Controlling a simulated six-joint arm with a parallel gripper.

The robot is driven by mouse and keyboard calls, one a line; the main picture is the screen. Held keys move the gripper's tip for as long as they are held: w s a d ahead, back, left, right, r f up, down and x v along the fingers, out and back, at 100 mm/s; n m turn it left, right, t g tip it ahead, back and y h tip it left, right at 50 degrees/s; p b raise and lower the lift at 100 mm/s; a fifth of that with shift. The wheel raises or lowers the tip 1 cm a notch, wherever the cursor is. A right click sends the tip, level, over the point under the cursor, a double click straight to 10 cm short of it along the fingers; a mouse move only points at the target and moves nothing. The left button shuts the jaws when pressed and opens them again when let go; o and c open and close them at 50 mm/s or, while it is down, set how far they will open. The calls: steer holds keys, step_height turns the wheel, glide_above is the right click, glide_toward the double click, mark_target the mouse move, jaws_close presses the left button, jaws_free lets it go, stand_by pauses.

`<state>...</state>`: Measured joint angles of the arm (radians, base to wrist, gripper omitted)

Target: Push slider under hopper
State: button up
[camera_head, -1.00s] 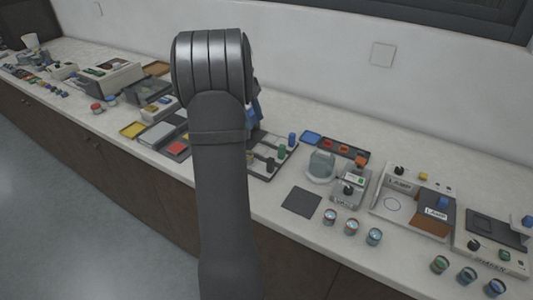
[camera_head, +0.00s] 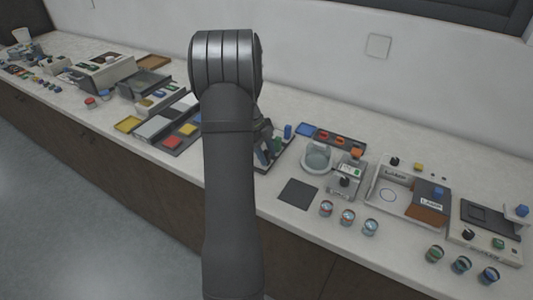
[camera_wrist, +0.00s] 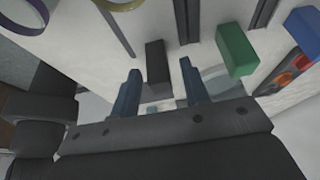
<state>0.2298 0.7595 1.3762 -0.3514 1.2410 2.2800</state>
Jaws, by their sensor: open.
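A rack of upright handles stands mid-counter in the head view, with a blue handle (camera_head: 288,131) and a green handle (camera_head: 277,144). In the wrist view I see a dark block-shaped handle (camera_wrist: 157,62), a green handle (camera_wrist: 235,49) and a blue handle (camera_wrist: 303,27) in a row, beside dark slots in a pale surface. Which one is the slider I cannot tell. My gripper (camera_wrist: 160,70) is open, its two blue-grey fingers on either side of the dark handle in that view; contact cannot be told. My arm hides most of the gripper in the head view. I cannot identify the hopper.
Several small jars (camera_head: 347,217) line the front. Colored trays (camera_head: 128,124) lie to the left.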

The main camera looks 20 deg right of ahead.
jaws_close()
steer(key=shift+w+a, duration=1.4)
steer(key=shift+w, duration=0.05)
jaws_free()
steer(key=v, duration=1.7)
steer(key=shift+r, duration=0.2)
